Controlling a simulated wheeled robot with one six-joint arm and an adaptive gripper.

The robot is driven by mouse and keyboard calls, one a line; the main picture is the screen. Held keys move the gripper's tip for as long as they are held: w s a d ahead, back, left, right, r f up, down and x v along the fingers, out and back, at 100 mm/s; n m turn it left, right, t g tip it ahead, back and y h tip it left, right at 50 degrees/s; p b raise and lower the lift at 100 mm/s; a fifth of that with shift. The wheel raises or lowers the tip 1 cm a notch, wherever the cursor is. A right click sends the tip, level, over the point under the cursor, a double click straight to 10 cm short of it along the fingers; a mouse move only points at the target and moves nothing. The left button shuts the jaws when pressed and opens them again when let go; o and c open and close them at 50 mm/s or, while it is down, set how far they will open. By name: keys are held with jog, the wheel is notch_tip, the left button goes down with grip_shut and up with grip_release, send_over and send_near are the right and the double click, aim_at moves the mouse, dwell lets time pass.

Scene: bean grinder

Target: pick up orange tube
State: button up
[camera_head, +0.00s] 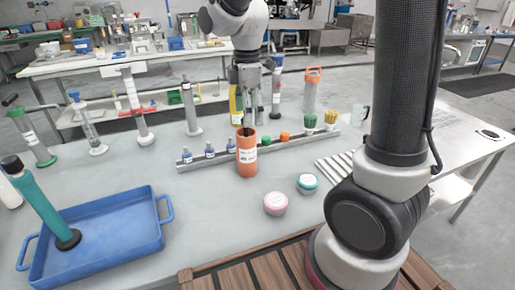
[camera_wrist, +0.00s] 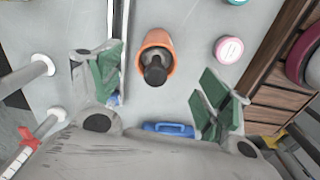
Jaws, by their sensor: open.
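The orange tube (camera_head: 246,160), with a white label, stands upright on the grey table in the head view. In the wrist view the tube (camera_wrist: 144,42) is seen from above, with a dark, round-ended thing (camera_wrist: 155,72) at its mouth. My gripper (camera_head: 249,118) points down just above the tube in the head view. In the wrist view my gripper (camera_wrist: 163,92) is open, its green-padded fingers on either side and the tube between and a little beyond them. It holds nothing. Whether a finger touches the tube I cannot tell.
A metal rail (camera_head: 210,158) with small bottles runs close behind the tube. A pink-lidded jar (camera_head: 275,203) and a teal-lidded jar (camera_head: 307,183) stand to its right front. A blue tray (camera_head: 110,240) holds a teal tube (camera_head: 38,205) at left. The table between tray and tube is clear.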

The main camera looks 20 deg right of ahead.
aim_at(246, 135)
jog(key=shift+w+f, duration=0.1)
jog(key=shift+f, duration=0.25)
jog(key=f, duration=0.7)
jog(key=shift+w+a+f, duration=0.1)
jog(key=shift+a, duration=0.3)
jog(key=c, duration=1.5)
